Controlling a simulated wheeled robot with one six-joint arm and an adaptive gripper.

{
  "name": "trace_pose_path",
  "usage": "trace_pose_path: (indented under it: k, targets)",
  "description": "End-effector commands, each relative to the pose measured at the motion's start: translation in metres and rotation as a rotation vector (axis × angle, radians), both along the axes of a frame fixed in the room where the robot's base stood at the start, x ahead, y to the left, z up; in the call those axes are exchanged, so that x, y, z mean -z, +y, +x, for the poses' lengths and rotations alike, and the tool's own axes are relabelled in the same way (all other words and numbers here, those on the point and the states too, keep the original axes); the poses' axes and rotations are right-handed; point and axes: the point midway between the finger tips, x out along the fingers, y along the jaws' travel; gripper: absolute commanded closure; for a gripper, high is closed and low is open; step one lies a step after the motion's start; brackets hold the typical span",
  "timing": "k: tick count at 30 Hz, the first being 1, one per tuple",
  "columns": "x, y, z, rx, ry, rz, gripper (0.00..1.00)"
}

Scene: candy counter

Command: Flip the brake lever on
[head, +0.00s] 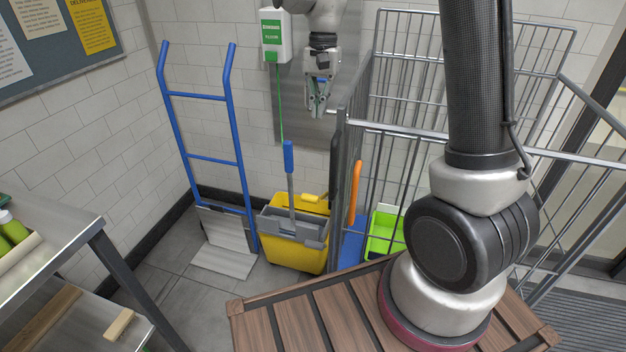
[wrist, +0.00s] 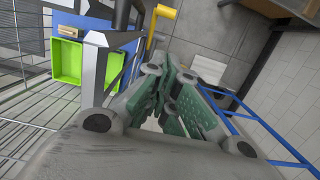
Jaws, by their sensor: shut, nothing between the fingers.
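An orange lever (head: 354,186) stands upright by the near left corner of the wire cage trolley, above a blue panel (head: 352,240). It looks like the brake lever, but no label shows. In the wrist view a yellow-orange bar (wrist: 151,44) shows beyond the fingers; I cannot tell if it is the same lever. My gripper (head: 318,110) hangs fingers-down in front of the back wall, above and left of the orange lever and apart from it. Its green-padded fingers (wrist: 168,80) are closed together and empty.
The wire cage trolley (head: 400,128) stands right of my gripper, with a green bin (head: 380,243) low inside. Left are a yellow mop bucket (head: 300,257) with a blue-tipped handle (head: 289,157) and a blue hand truck (head: 212,158). A steel table (head: 50,245) is far left.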

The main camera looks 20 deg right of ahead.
Motion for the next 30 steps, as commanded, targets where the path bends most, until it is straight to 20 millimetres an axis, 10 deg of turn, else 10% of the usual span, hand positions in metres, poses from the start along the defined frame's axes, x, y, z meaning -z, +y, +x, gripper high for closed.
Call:
trace_pose_path:
  k: [21,30]
  targets:
    - [0.157,0.013,-0.019,0.000,0.004,-0.001,1.00]
    - [0.185,0.030,-0.041,-0.002,0.001,0.001,1.00]
